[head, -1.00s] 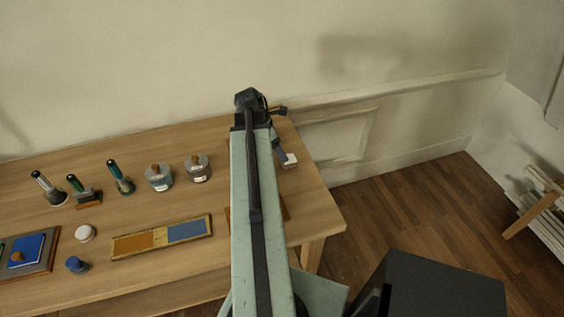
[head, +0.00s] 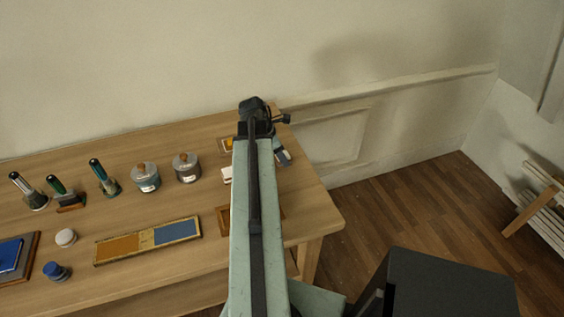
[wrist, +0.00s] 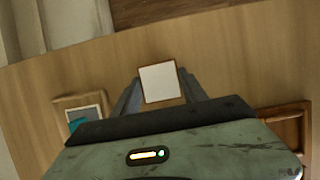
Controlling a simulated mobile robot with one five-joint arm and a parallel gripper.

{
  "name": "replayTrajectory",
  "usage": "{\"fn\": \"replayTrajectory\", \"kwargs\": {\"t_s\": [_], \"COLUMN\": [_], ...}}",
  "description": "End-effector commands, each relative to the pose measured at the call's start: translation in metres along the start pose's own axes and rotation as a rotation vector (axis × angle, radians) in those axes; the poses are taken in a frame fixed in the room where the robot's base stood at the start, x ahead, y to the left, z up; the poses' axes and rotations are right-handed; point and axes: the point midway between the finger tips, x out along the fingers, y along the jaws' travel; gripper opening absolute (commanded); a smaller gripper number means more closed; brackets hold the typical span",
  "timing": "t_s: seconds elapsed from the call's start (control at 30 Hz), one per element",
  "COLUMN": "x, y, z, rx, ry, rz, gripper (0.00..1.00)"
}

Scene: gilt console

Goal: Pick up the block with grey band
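A block with a white face and thin brown edges (wrist: 158,83) shows in the wrist view between the two fingertips of my gripper (wrist: 160,76). The fingers stand apart, one on each side of it. I cannot tell whether they press on it. No grey band is visible on its face. In the head view, my gripper (head: 282,155) hangs over the right end of the table, partly hidden by my arm, with the block mostly covered there. A second white-topped piece (head: 227,174) lies just left of my arm.
The wooden table (head: 305,190) holds a framed piece (wrist: 82,112), a brown tray (wrist: 290,125), a two-coloured panel (head: 150,240), two grey jars (head: 187,167), (head: 146,177) and several upright tools. The wall rises behind. Floor (head: 410,190) lies beyond the table's right edge.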

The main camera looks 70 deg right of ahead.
Motion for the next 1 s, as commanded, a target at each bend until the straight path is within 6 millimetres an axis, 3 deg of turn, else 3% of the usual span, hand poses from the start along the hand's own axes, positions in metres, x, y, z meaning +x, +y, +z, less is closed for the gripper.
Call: {"fn": "replayTrajectory", "kwargs": {"t_s": [0.03, 0.1, 0.47, 0.9, 1.0], "x": [0.000, 0.000, -0.009, -0.087, -0.095], "y": [0.000, 0.000, 0.000, 0.000, 0.000], "z": [0.000, 0.000, 0.003, 0.035, 0.038], "rx": [0.000, 0.000, -0.001, -0.002, -0.002], "ry": [0.000, 0.000, 0.000, 0.000, 0.000], "rz": [0.000, 0.000, 0.000, 0.000, 0.000], "gripper": [0.29, 0.10, 0.10, 0.10, 0.10]}}
